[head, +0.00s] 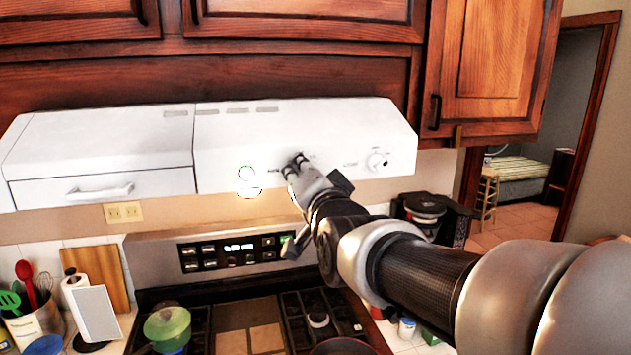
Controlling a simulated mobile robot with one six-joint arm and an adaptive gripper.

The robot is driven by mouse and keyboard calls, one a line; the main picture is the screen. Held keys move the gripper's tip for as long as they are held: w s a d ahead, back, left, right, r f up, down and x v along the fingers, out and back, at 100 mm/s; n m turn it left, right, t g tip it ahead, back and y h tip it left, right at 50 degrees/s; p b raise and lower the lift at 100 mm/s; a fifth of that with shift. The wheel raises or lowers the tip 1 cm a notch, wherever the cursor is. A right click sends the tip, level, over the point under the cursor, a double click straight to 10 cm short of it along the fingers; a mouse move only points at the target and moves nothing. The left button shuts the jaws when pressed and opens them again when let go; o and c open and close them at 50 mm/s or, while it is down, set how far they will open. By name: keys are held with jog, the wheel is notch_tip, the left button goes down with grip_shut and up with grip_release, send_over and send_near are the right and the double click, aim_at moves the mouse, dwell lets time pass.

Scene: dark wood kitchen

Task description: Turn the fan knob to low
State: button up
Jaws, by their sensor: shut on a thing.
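The white range hood (330,120) hangs below the wooden cabinets. My gripper (293,163) reaches in from the right, its fingertips against the middle of the hood's front panel. It is shut on a knob there, taken as the fan knob. The fingers hide this knob, so its setting cannot be read. Small dark labels sit on either side of the fingers, too small to read. A second round white knob (377,160) is in plain sight on the right part of the same panel, apart from my gripper.
A stove (265,325) with a lit display panel (230,250) stands below the hood. A green bowl (168,325) is on its left. A coffee maker (425,212) stands behind my arm.

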dwell(0.3)
jog(key=o, duration=1)
jog(key=shift+o, duration=0.2)
jog(key=shift+s, duration=0.1)
jog(key=v, duration=1.2)
jog(key=s+d+f+n+g+h+b, duration=0.1)
jog(key=s+d+f+n+g+b, duration=0.15)
jog(key=f, duration=0.55)
jog(key=s+d+f+n+g+h+b, duration=0.1)
jog(key=s+d+f+g+h, duration=0.2)
jog(key=f, duration=0.5)
jog(key=s+d+f+n+g+b, duration=0.1)
jog(key=s+d+f+g, duration=0.2)
jog(key=s+f, duration=0.4)
jog(key=s+d+f+n+g+h, duration=0.1)
jog(key=s+d+f+n+g, duration=0.1)
jog(key=s+d+f+g, duration=0.2)
jog(key=s+d+f, duration=0.1)
jog(key=s+f, duration=0.2)
jog(key=s, duration=0.2)
jog(key=shift+s+f+b, duration=0.2)
jog(key=shift+s+b, duration=0.15)
jog(key=shift+b, duration=0.05)
